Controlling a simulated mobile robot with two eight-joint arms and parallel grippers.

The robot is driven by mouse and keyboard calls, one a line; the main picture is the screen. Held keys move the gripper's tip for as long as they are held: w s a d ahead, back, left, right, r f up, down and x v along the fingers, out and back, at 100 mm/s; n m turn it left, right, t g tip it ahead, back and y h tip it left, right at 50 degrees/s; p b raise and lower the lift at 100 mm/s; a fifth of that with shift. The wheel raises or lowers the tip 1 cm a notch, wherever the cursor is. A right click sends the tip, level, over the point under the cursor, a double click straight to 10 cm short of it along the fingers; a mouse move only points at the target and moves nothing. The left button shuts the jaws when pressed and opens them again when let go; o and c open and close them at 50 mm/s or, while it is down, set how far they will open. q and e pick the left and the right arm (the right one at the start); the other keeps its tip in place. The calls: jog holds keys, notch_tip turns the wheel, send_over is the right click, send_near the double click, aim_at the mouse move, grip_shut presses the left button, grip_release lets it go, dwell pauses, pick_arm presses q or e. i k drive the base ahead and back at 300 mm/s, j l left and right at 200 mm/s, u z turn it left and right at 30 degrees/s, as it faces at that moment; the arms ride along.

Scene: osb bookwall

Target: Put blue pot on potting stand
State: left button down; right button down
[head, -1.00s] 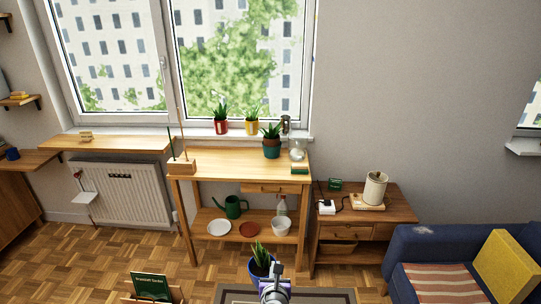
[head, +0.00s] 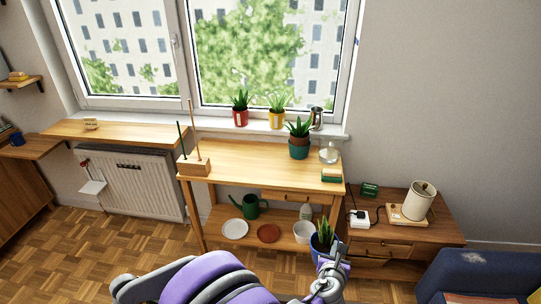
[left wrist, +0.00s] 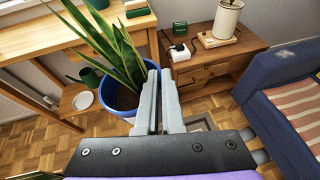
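The blue pot (head: 318,246) holds a spiky green plant and shows at the lower middle of the head view, in front of the potting stand's right front leg. My left gripper (head: 338,253) is shut on the pot's rim and holds it off the floor. In the left wrist view the pot (left wrist: 108,104) is beside my fingers (left wrist: 157,75), one finger hiding part of its rim. The potting stand (head: 235,158) is a wooden table with a lower shelf, under the window. My right gripper is out of view.
On the stand's top, a teal pot (head: 298,151) and glass jar (head: 329,154) stand at the right, and a wooden block with sticks (head: 194,167) at the left. The middle is clear. A side cabinet (head: 430,234) is at right. A watering can (head: 250,206) sits on the shelf.

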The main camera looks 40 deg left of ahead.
aim_at(264, 161)
jog(key=i+j, duration=0.15)
jog(key=j, duration=0.25)
jog(key=i+j, duration=0.2)
jog(key=j, duration=0.15)
jog(key=i+j, duration=0.15)
jog(key=j, duration=0.25)
jog(key=i+j, duration=0.15)
jog(key=j, duration=0.2)
jog(key=i+j, duration=0.2)
jog(key=j, duration=0.2)
jog(key=i+j, duration=0.15)
jog(key=j, duration=0.2)
jog(key=z, duration=0.05)
